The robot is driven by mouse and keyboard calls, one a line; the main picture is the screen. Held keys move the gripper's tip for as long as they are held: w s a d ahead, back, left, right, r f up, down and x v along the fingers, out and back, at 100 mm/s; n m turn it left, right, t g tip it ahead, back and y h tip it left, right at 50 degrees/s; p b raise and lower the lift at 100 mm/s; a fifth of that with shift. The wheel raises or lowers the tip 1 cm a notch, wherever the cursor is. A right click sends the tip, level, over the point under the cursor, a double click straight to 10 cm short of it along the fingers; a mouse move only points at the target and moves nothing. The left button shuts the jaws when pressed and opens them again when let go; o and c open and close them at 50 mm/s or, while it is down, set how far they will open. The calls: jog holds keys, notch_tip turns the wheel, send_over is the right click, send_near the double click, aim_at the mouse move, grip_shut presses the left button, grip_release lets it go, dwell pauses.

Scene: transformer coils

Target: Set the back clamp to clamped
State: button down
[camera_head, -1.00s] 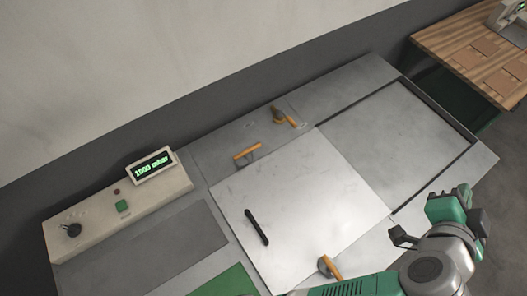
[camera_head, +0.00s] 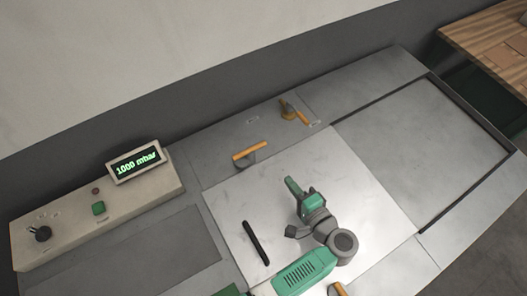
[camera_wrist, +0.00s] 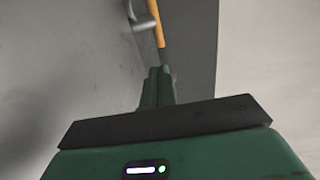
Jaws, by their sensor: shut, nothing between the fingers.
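Two orange-handled clamps stand behind the pale metal lid plate (camera_head: 330,170): one clamp (camera_head: 250,152) near the plate's back-left edge, the other clamp (camera_head: 295,113) further right. I cannot tell which is the back clamp, nor whether either is clamped. A third orange handle (camera_head: 338,289) shows at the front, partly hidden by my arm. My gripper (camera_head: 290,184) is over the plate, shut and empty, its green fingers pointing toward the back clamps and apart from them. In the wrist view, an orange handle (camera_wrist: 157,25) with a grey metal part lies ahead of the fingertips.
A control box (camera_head: 98,210) with a knob, a green button and a display (camera_head: 137,161) reading 1000 mbar stands at left. A black bar handle (camera_head: 256,243) is on the plate. A wall runs behind; a wooden table (camera_head: 490,40) is at upper right.

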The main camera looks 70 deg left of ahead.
jog(key=b, duration=0.1)
send_near(250, 155)
jog(key=w+a, duration=0.1)
jog(key=a, duration=0.1)
jog(key=w+a, duration=0.1)
jog(key=a, duration=0.2)
jog(key=w+a, duration=0.1)
jog(key=a, duration=0.1)
jog(key=shift+w+a+f, duration=0.15)
jog(key=shift+a+f, duration=0.2)
